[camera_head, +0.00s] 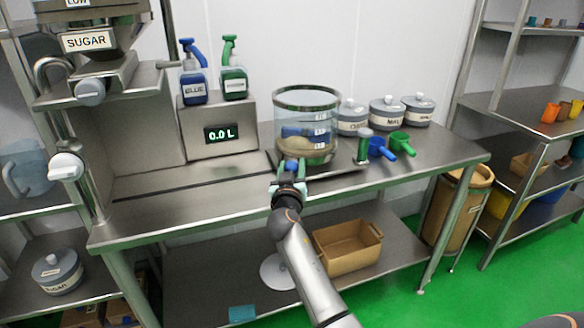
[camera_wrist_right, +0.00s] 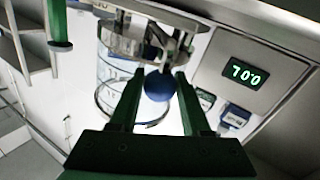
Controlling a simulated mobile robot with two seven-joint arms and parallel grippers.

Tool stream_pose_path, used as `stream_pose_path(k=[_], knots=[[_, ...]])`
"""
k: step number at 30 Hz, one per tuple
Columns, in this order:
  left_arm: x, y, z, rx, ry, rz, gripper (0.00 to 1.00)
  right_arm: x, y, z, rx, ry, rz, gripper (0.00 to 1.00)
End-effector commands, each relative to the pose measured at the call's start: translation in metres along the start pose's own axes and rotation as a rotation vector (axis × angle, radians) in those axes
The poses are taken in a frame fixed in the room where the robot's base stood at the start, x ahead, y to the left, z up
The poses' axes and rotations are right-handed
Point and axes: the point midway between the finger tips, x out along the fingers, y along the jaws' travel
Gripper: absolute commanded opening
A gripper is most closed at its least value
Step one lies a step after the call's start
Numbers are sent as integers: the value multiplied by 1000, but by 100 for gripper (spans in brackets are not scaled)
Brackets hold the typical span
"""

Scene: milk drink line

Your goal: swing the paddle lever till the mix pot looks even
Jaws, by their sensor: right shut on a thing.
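The mix pot (camera_head: 307,105) is a clear cylinder with a dark rim, standing on a metal base on the steel bench. A beige-brown layer shows low in it, with blue and pale patches above; I cannot tell if it is even. In the right wrist view the pot (camera_wrist_right: 112,68) appears upside down. The paddle lever's blue ball knob (camera_wrist_right: 158,85) sits between the fingers of my right gripper (camera_wrist_right: 159,78), which is shut on it. In the head view my right gripper (camera_head: 289,181) is at the pot's near side and hides most of the lever. My left gripper is not in view.
Lidded canisters (camera_head: 387,113) stand behind. The bench's left front is clear.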

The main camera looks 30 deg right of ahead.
Motion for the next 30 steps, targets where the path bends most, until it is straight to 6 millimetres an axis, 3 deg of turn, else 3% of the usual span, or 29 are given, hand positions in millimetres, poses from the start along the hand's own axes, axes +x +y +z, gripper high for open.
stream_pose_path(k=[1,11,30], knots=[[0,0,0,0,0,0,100,0,0,0,0,0,0,36],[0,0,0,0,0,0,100,0,0,0,0,0,0,0],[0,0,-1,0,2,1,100,0,0,-1,0,1,1,0]])
